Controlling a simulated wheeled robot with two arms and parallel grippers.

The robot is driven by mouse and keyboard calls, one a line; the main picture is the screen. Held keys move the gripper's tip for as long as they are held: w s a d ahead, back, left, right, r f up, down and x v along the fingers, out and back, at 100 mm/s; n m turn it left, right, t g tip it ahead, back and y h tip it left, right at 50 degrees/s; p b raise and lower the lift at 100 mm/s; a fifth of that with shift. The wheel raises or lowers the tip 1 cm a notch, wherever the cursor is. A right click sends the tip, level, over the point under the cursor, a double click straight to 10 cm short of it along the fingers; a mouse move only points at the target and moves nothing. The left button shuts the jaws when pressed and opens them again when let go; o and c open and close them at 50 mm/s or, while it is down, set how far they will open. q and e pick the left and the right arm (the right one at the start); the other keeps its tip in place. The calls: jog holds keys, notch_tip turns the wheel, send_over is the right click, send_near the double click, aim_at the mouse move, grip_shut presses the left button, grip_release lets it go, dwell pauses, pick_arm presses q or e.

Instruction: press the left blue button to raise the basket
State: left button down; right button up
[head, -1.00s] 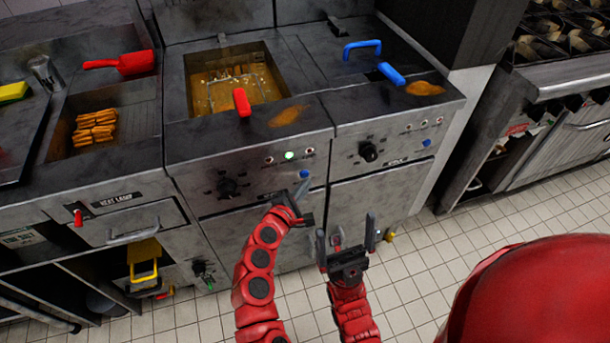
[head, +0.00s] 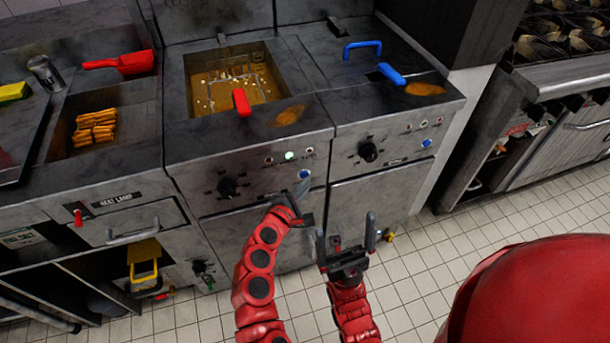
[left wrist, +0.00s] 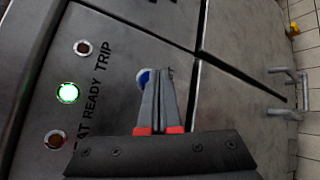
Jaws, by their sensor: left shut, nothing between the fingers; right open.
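The left blue button (head: 304,173) is on the front panel of the left fryer, below a lit green lamp (head: 289,155). My left gripper (head: 302,188) is shut and empty, its tips at the button. In the left wrist view the blue button (left wrist: 143,78) is partly hidden behind the shut fingers (left wrist: 164,76); I cannot tell whether they press it. The basket's red handle (head: 242,102) sticks out over the front edge of the oil vat (head: 208,101); the basket is mostly down in the oil. My right gripper (head: 346,232) is open and empty, lower and to the right.
A second blue button (head: 427,143) is on the right fryer, which has blue handles (head: 391,74) on top. A dark knob (head: 228,187) is left of my left gripper. Fried food (head: 95,128) lies in the left bay.

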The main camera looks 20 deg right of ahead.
dwell(0.6)
pick_arm(q)
jog(key=shift+w, duration=0.45)
jog(key=shift+s, duration=0.45)
jog(key=s+p, duration=0.1)
jog(key=s, duration=0.5)
jog(key=shift+p, duration=0.35)
dwell(0.4)
